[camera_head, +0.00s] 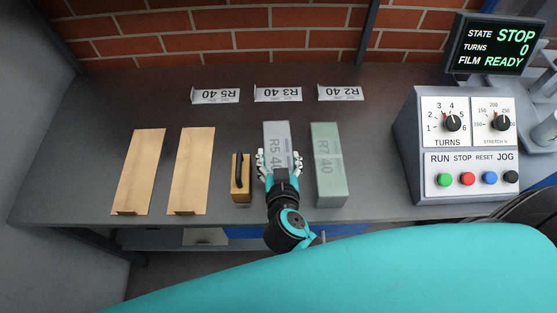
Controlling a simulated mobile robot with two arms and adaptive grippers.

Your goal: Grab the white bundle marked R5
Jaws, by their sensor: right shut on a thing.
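The white bundle marked R5 40 (276,135) lies on the grey bench, pointing away from me. My right gripper (279,164) is at its near end, with fingers on both sides, shut on the bundle. The wrist hides the bundle's near end. I cannot tell whether the bundle is lifted off the bench. My left gripper is not in view.
A green bundle marked R7 40 (327,165) lies close to the right. A wooden block with a dark handle (240,178) is close to the left. Two tan boards (139,172) lie further left. Label cards (278,94) stand behind. A control box (466,145) is at right.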

